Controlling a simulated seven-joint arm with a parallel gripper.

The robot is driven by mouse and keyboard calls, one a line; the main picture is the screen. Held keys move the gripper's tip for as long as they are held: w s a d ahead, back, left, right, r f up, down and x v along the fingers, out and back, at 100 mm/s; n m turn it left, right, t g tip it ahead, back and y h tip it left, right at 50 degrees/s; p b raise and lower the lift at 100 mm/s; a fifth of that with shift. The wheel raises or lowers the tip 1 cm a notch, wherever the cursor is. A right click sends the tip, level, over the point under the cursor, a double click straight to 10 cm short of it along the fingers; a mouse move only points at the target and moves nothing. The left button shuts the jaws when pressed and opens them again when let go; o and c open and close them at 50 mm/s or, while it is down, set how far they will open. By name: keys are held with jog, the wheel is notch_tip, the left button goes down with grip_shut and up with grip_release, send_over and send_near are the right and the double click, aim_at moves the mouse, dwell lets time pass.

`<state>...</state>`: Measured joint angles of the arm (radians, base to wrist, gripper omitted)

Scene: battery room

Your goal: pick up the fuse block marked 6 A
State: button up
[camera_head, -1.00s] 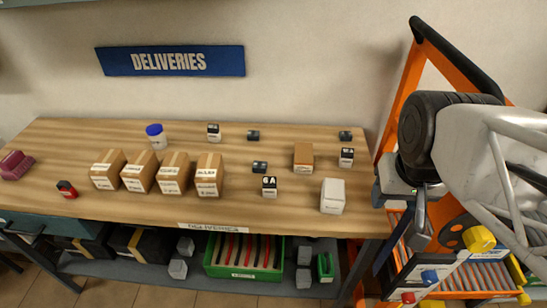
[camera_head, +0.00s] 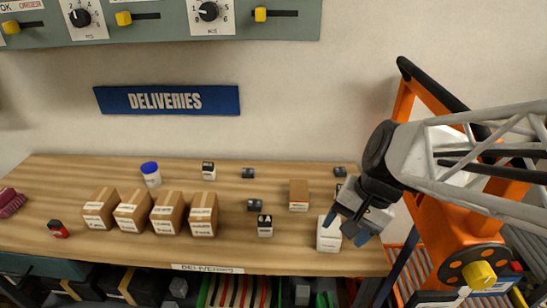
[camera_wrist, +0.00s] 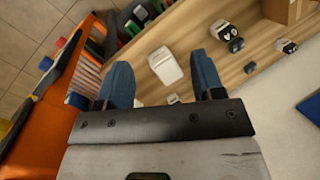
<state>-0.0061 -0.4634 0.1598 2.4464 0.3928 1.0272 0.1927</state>
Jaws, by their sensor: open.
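The fuse block marked 6 A (camera_head: 265,226) is a small block with a dark top and a white front. It stands upright on the wooden table, left of the white box (camera_head: 328,234). In the wrist view it seems to be the white and dark block (camera_wrist: 222,31) at upper right, its marking unreadable. My gripper (camera_head: 348,229) is open and empty, with blue fingers, over the right end of the table by the white box. It is to the right of the fuse block and apart from it. In the wrist view the white box (camera_wrist: 165,66) shows between the fingers.
A small dark block (camera_head: 254,205) stands just behind the fuse block. Another white-fronted block (camera_head: 208,171) stands farther back. An orange frame (camera_head: 405,105) borders the table's right end.

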jog(key=w+a+f+m+g+y, duration=0.2)
jog(key=w+a+f+m+y, duration=0.35)
jog(key=w+a, duration=0.2)
jog(key=m+t+y, duration=0.2)
jog(key=m+y, duration=0.2)
jog(key=m, duration=0.4)
send_over(265, 221)
jog(key=d, duration=0.5)
notch_tip(265, 221, down, 4)
jog(key=shift+w+a+f, duration=0.1)
jog(key=shift+w+a, duration=0.15)
jog(key=shift+w, duration=0.1)
jog(key=shift+f, duration=0.15)
jog(key=shift+f, duration=3.4)
jog(key=shift+a, duration=0.15)
jog(key=shift+x, duration=2.35)
jog(key=shift+c, duration=0.2)
